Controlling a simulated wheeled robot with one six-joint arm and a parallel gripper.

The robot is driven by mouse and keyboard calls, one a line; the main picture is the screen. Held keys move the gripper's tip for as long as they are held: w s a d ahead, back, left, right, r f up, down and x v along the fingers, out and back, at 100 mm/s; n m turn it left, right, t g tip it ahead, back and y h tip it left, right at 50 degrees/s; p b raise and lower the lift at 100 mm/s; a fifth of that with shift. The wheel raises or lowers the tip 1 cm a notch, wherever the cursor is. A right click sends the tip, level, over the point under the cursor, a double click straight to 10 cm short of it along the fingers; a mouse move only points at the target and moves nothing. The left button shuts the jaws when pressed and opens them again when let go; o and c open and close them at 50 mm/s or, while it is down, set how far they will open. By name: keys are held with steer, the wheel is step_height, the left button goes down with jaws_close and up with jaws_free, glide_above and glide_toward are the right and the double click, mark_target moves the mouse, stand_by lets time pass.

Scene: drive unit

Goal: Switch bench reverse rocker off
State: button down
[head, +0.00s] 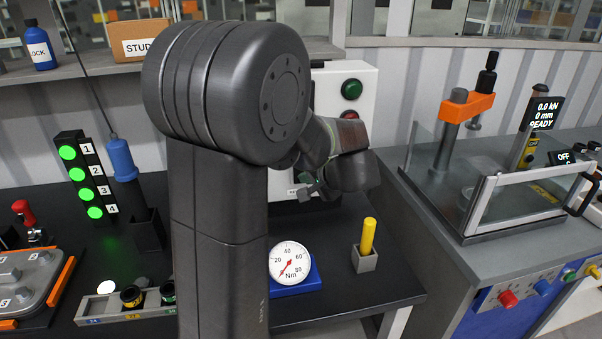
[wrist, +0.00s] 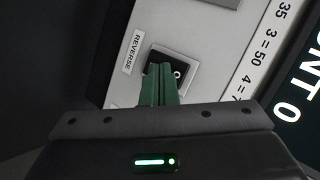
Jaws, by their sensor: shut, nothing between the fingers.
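The reverse rocker (wrist: 158,56) is a small black switch on a light panel, beside a label reading REVERSE, in the wrist view. A white mark shows on its right part. My gripper (wrist: 161,72) is shut and empty, its green fingers right in front of the rocker and covering its lower part. I cannot tell whether the fingertips touch it, or which way it is tilted. In the head view my gripper (head: 312,187) is at the lower part of the white control box (head: 364,98); my arm hides the rocker there.
The box carries a green button (head: 352,89) and a red one (head: 350,115). A torque gauge (head: 290,262) and a yellow peg in a grey block (head: 364,260) stand on the black bench below. A press with a clear guard (head: 520,200) is at right.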

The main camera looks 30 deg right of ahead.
stand_by(0.3)
steer(key=s+b, duration=0.1)
steer(key=s+a, duration=0.1)
steer(key=s, duration=0.1)
steer(key=s+b, duration=0.1)
steer(key=shift+s+a+f+b, duration=0.3)
steer(key=shift+s+f, duration=0.05)
steer(key=shift+f, duration=0.05)
steer(key=s, duration=0.1)
steer(key=s+p, duration=0.1)
steer(key=s+a, duration=0.1)
steer(key=shift+s+f, duration=0.3)
steer(key=shift+s, duration=0.05)
stand_by(0.7)
